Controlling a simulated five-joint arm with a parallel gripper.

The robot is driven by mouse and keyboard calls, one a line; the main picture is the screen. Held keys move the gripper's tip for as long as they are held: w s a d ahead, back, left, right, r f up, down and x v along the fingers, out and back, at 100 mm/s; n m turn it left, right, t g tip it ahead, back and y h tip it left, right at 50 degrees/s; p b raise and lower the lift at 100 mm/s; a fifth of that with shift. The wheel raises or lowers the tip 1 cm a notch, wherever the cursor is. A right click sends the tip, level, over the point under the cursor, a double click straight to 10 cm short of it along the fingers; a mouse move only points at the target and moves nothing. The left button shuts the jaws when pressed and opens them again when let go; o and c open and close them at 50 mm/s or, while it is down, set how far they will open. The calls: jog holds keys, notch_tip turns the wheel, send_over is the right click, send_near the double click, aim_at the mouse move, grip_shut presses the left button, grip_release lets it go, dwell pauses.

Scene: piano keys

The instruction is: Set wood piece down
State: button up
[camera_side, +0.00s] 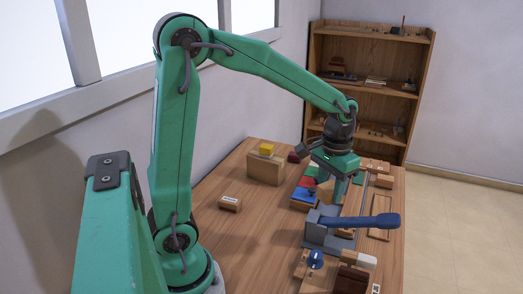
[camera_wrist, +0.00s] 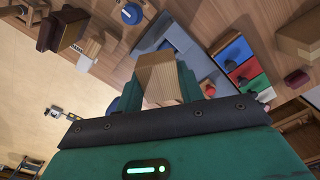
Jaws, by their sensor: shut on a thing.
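The wood piece (camera_wrist: 160,75) is a pale block in the wrist view, between the two green fingers of my gripper (camera_wrist: 158,88). My gripper is shut on it. In the side view my gripper (camera_side: 338,195) points down just behind a grey device (camera_side: 320,232) with a dark blue lever (camera_side: 365,221).
A board with red, blue and green panels (camera_wrist: 236,65) lies beside the grey device. A wooden block (camera_side: 265,170) with a yellow piece (camera_side: 266,149) and a small labelled block (camera_side: 230,203) stand to the left. Several parts crowd the near edge. The table's left middle is clear.

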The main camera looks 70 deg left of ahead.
jog(key=s+a+f+n, duration=0.3)
jog(key=s+f+n, duration=0.2)
jog(key=s, duration=0.6)
jog(key=shift+f, duration=0.4)
jog(key=shift+a, duration=0.1)
send_over(262, 223)
notch_tip(262, 223, down, 7)
jog(key=shift+a, duration=0.1)
jog(key=shift+f, duration=1.8)
jog(key=shift+f, duration=0.2)
jog(key=o, duration=0.9)
jog(key=shift+o, duration=0.2)
